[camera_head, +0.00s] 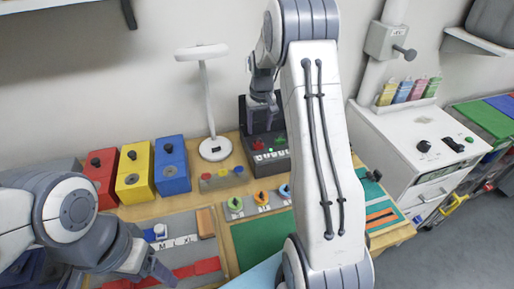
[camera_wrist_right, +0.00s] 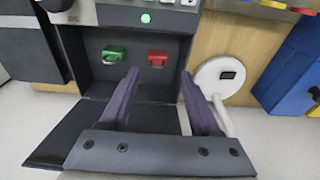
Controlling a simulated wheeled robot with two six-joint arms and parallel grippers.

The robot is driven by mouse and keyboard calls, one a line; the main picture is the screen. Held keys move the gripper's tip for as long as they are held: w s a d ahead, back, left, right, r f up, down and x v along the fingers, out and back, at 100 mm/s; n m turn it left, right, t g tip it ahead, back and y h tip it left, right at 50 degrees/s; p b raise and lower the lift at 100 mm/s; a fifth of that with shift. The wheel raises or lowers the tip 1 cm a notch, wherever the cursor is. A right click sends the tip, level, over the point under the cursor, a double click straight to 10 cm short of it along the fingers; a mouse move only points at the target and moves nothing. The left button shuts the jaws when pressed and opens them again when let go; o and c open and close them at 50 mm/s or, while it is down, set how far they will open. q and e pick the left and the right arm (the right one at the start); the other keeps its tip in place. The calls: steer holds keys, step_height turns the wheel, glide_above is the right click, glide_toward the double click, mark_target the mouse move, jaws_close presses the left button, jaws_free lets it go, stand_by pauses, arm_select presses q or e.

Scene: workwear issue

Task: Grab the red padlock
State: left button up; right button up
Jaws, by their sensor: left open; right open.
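The red padlock (camera_wrist_right: 157,58) lies in an open dark box (camera_wrist_right: 97,88), seen from above in the right wrist view. It also shows as a small red spot in the head view (camera_head: 257,145). A green padlock (camera_wrist_right: 113,54) lies beside it, apart from it. My right gripper (camera_wrist_right: 159,76) is open and empty, and the red padlock appears between and just beyond its fingertips. In the head view my right gripper (camera_head: 263,106) hangs over the box. My left gripper (camera_head: 150,268) is at the lower left, open and away from the box.
A white lamp (camera_head: 215,148) stands left of the box. Red, yellow (camera_head: 134,176) and blue (camera_head: 172,166) blocks with black knobs stand further left. Several small coloured dials (camera_head: 262,198) lie in front. My right arm hides part of the bench. A white cabinet (camera_head: 420,150) stands at right.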

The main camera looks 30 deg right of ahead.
glide_above(258, 143)
steer(key=s, duration=0.2)
steer(key=f, duration=0.2)
steer(key=f+p, duration=0.1)
steer(key=f, duration=0.2)
steer(key=shift+w+a+f, duration=0.1)
steer(key=shift+w+a, duration=0.05)
steer(key=shift+a, duration=0.05)
steer(key=f+p, duration=0.1)
steer(key=f, duration=0.1)
steer(key=w+f, duration=0.1)
steer(key=f, duration=0.1)
steer(key=shift+w+d+p, duration=0.1)
steer(key=shift+w+p, duration=0.1)
steer(key=shift+p, duration=0.15)
steer(key=shift+f, duration=0.55)
jaws_close()
